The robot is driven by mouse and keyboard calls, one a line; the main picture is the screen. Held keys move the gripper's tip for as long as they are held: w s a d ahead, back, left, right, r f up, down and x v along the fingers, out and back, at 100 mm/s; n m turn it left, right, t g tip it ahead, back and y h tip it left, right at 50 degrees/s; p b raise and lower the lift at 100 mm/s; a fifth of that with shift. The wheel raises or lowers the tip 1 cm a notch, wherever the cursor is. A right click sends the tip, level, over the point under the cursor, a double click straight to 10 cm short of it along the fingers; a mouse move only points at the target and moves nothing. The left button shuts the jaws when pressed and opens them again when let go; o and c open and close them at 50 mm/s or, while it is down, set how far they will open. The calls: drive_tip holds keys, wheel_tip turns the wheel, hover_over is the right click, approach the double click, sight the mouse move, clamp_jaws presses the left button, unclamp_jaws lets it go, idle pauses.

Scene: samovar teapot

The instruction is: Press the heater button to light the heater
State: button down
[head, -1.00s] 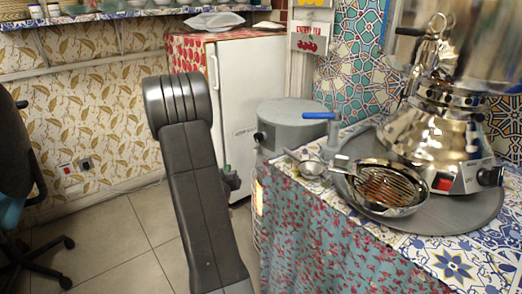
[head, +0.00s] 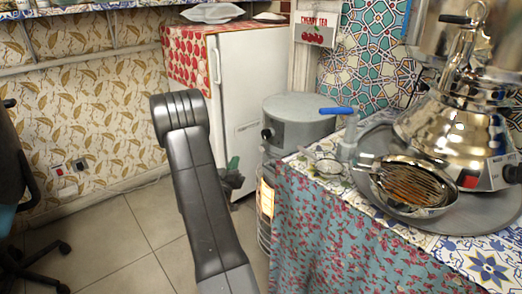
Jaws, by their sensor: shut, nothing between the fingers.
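The heater (head: 297,112) is a grey drum with a flat top, standing between the white fridge and the table. A black knob (head: 267,134) sticks out on its upper left side. A bright yellow-orange patch (head: 266,198) shows lower on its front, behind wire bars. I cannot make out which part is the heater button. My arm's dark grey link stands left of the heater, apart from it in the picture. My gripper's fingers are hidden behind it. A small dark shape (head: 233,172) shows beside the link, and I cannot tell what it is.
The cloth-covered table (head: 325,235) on the right holds a silver samovar (head: 455,125) with a red switch, and a strainer pan (head: 408,190). A blue-handled tap (head: 338,111) stands near the heater. A black chair (head: 15,175) is at left. Tiled floor (head: 110,240) is clear between.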

sight(262, 149)
drive_tip(key=w+d, duration=0.5)
drive_tip(key=d, duration=0.1)
drive_tip(key=shift+d, duration=0.35)
idle(1.9)
drive_tip(key=shift+w+d+b, duration=0.15)
drive_tip(key=shift+d+b, duration=0.2)
drive_tip(key=shift+w+d+b, duration=0.3)
drive_tip(key=shift+d, duration=0.1)
idle(0.7)
drive_tip(key=shift+a, duration=0.15)
drive_tip(key=shift+s+a+b, duration=0.3)
drive_tip(key=shift+s+a, duration=0.25)
drive_tip(key=shift+a, duration=0.05)
